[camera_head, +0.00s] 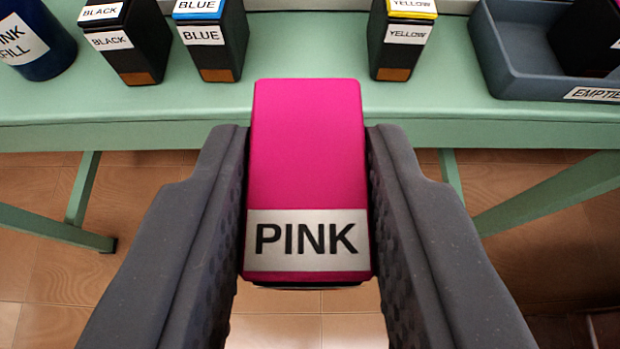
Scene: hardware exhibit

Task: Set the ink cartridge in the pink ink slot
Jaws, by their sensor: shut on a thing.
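A pink ink cartridge (308,150) with a white label reading PINK is between the two dark grey fingers of my gripper (308,200). The fingers are shut on its left and right sides. The cartridge is held in front of the green table's front edge, with floor visible below it. Its underside is hidden. No pink ink slot can be made out in this view.
On the green table (300,110) stand a black cartridge (135,50), a blue cartridge (213,48) and a yellow cartridge (400,45). A dark blue bottle (38,55) is at the left. A grey-blue tray (525,85) labelled EMPTIE… at the right holds a dark cartridge. A table gap lies between blue and yellow.

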